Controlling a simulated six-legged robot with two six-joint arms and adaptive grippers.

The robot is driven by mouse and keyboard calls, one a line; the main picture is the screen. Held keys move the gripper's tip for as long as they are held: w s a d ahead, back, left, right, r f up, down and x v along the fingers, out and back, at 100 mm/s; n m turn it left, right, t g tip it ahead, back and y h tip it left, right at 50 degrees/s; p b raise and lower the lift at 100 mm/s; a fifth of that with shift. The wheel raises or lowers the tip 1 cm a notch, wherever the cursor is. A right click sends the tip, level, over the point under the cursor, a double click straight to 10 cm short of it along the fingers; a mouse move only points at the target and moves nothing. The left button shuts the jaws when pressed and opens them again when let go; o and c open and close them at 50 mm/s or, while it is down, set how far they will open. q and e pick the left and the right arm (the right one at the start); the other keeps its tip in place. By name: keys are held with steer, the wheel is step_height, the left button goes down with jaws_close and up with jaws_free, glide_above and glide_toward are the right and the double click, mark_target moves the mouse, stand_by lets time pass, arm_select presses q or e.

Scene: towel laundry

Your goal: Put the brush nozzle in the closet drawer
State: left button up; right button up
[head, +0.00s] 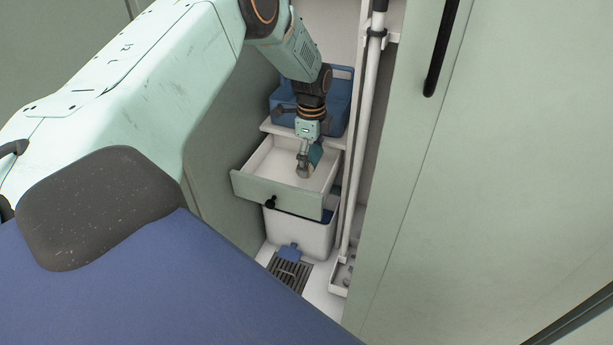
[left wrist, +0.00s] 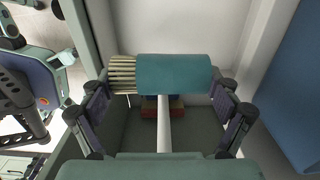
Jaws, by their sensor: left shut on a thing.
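The brush nozzle (head: 315,156) is a teal-blue piece with a pale ribbed or bristled end. It shows large in the left wrist view (left wrist: 175,73), lying across between the fingers. My left gripper (head: 305,150) is shut on it, and its fingers also show in the left wrist view (left wrist: 160,97). The closet drawer (head: 278,194) is pulled open, with a green front, a black knob and a white inside. Gripper and nozzle are over the drawer's inside, pointing down. I cannot tell whether the nozzle touches the drawer's floor. My right gripper is out of view.
A blue box (head: 338,103) stands on the shelf behind the drawer. A white bin (head: 300,232) stands below it. A white pole (head: 364,130) rises at the drawer's right, beside the green closet door (head: 480,190).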

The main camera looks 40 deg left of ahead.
arm_select(q)
steer(key=b, duration=0.1)
glide_above(311, 187)
step_height(311, 187, down, 4)
steer(key=shift+f, duration=0.15)
step_height(311, 187, down, 3)
steer(key=shift+s+r+b, duration=0.1)
steer(key=shift+s+b, duration=0.05)
steer(key=shift+b, duration=0.65)
steer(key=shift+w, duration=0.2)
steer(key=shift+s+f, duration=0.15)
steer(key=shift+f, duration=0.1)
steer(key=o, duration=1)
steer(key=shift+f, duration=0.1)
